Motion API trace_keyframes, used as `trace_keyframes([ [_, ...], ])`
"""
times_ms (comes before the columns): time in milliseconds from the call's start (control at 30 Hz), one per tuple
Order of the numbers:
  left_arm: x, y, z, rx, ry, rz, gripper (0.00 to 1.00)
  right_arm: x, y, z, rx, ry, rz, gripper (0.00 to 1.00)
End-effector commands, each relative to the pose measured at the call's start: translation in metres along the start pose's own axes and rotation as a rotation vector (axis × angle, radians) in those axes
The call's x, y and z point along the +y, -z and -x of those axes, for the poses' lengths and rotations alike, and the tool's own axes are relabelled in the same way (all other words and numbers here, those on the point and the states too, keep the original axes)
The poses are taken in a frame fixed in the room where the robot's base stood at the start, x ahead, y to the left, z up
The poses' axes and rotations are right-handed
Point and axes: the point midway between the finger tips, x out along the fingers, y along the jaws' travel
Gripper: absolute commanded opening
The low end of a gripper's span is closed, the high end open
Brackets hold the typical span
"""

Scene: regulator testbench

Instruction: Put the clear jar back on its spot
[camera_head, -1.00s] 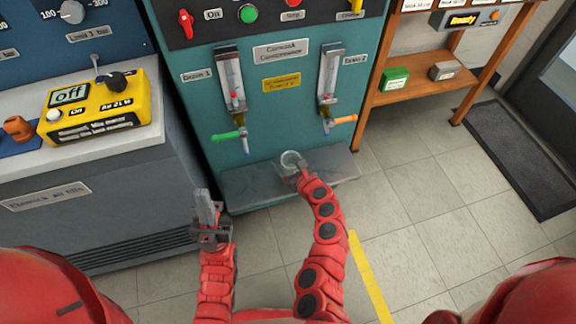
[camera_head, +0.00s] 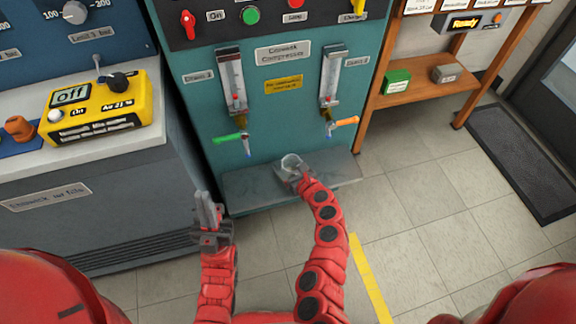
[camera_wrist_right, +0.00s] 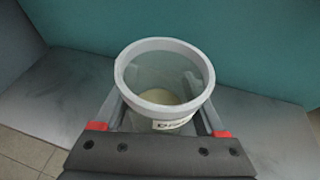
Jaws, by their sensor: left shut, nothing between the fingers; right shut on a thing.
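The clear jar (camera_head: 291,162) is at the grey shelf (camera_head: 245,190) below the teal compressor panel. In the right wrist view the jar (camera_wrist_right: 165,80) is upright, with a pale rim, something pale at its bottom and a partly hidden label. My right gripper (camera_head: 297,175) is shut on the jar; its fingers lie on either side of it in the wrist view (camera_wrist_right: 160,125). I cannot tell whether the jar's base touches the shelf. My left gripper (camera_head: 207,205) is shut and empty, in front of the shelf's left end.
Two drain gauges hang above the shelf, with a green-handled valve (camera_head: 228,138) at left and an orange-handled valve (camera_head: 344,122) at right. A yellow box (camera_head: 97,108) sits on the left bench. A wooden rack (camera_head: 425,88) stands at right. The shelf's right part is bare.

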Motion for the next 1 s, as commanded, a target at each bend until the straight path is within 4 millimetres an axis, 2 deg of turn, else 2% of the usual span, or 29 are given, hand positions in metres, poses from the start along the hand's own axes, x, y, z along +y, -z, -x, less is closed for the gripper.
trace_keyframes([
  [100,0.000,0.000,0.001,0.000,0.000,0.000,0.00,0.000,0.002,-0.001,0.000,0.000,-0.001,0.06],
  [133,0.000,0.000,0.001,0.000,0.000,0.000,0.00,0.000,0.001,-0.001,0.000,0.000,-0.001,0.79],
  [267,0.000,0.000,0.001,0.000,0.000,0.000,0.00,0.000,0.001,0.000,0.000,0.000,0.000,1.00],
  [533,0.000,0.000,0.000,0.000,0.000,0.000,0.00,0.000,0.001,0.001,0.000,0.000,0.000,1.00],
  [667,0.000,0.001,-0.003,0.000,0.000,0.000,0.00,0.000,-0.001,0.010,-0.001,-0.001,-0.002,1.00],
  [867,-0.001,0.002,-0.012,0.000,0.000,0.000,0.00,-0.001,-0.001,0.046,0.000,0.004,-0.003,1.00],
  [1000,-0.001,0.003,-0.019,0.000,0.000,0.000,0.00,-0.002,-0.001,0.078,0.000,0.007,-0.004,1.00],
])
